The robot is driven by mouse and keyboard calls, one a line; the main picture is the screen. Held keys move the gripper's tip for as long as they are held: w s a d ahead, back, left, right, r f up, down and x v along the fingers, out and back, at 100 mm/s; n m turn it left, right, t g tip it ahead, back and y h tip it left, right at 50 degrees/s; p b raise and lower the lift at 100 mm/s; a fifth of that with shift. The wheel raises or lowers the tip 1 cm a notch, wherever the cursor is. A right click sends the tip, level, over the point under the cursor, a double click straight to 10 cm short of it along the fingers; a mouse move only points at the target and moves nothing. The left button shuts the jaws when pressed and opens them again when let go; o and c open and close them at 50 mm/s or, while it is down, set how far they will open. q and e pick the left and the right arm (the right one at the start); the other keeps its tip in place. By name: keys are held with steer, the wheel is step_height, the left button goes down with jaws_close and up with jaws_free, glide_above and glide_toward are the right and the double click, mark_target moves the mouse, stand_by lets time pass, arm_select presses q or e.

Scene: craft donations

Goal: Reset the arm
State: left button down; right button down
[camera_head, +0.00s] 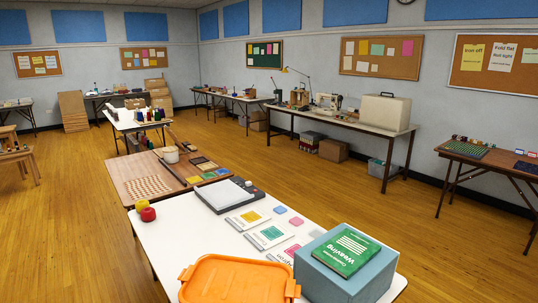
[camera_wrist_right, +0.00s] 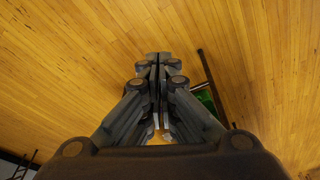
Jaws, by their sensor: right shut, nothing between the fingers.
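My right gripper (camera_wrist_right: 158,62) shows in the right wrist view. Its fingers are together and nothing is between them. It hangs in the air with wooden floor behind it. A green thing (camera_wrist_right: 206,98) beside a dark bar shows partly behind the right finger; I cannot tell what it is. Neither arm nor gripper shows in the head view, and my left gripper is in no view.
Wooden floor (camera_head: 400,235) is clear at right.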

steer(key=s+d+f+g, duration=0.1)
steer(key=s+d+f, duration=0.2)
steer(key=s+f, duration=1.6)
step_height(320, 180, down, 4)
steer(key=shift+d+r+g, duration=0.1)
steer(key=shift+d+g, duration=0.05)
steer(key=shift+g, duration=0.15)
